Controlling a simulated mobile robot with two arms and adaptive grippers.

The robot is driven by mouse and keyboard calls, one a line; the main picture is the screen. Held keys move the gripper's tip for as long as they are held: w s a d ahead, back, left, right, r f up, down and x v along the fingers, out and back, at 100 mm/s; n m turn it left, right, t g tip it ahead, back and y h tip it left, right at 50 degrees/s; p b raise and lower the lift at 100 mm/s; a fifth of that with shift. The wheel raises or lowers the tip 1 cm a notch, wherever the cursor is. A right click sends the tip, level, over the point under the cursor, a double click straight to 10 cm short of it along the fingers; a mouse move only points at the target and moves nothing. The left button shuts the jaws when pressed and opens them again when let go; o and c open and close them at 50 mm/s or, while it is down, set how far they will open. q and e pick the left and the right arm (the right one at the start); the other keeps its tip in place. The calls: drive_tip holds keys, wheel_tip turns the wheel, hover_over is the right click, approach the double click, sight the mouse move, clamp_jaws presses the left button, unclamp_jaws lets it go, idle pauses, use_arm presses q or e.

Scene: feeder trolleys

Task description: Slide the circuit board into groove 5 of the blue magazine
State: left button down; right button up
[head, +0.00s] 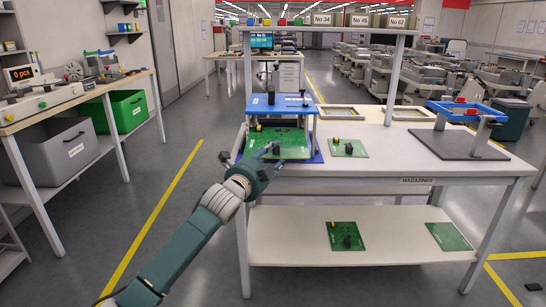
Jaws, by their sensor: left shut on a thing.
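The blue magazine (285,104) stands at the left end of the white table, with a blue top plate and a blue base. A green circuit board (288,153) with a yellow part and dark parts lies level at its front and reaches in under the top plate. My left gripper (262,160) is at the board's front edge and shut on it. The gripper covers part of that edge. The grooves are too small to tell apart, so I cannot tell which one the board is in. My right gripper is not in view.
Another green board (347,148) lies on the white table (400,167) just right of the magazine. A blue frame fixture (466,112) stands on a dark mat further right. More boards (345,236) lie on the lower shelf. A shelf post rises behind the magazine.

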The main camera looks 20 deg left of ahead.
use_arm(q)
drive_tip(key=shift+r, duration=0.2)
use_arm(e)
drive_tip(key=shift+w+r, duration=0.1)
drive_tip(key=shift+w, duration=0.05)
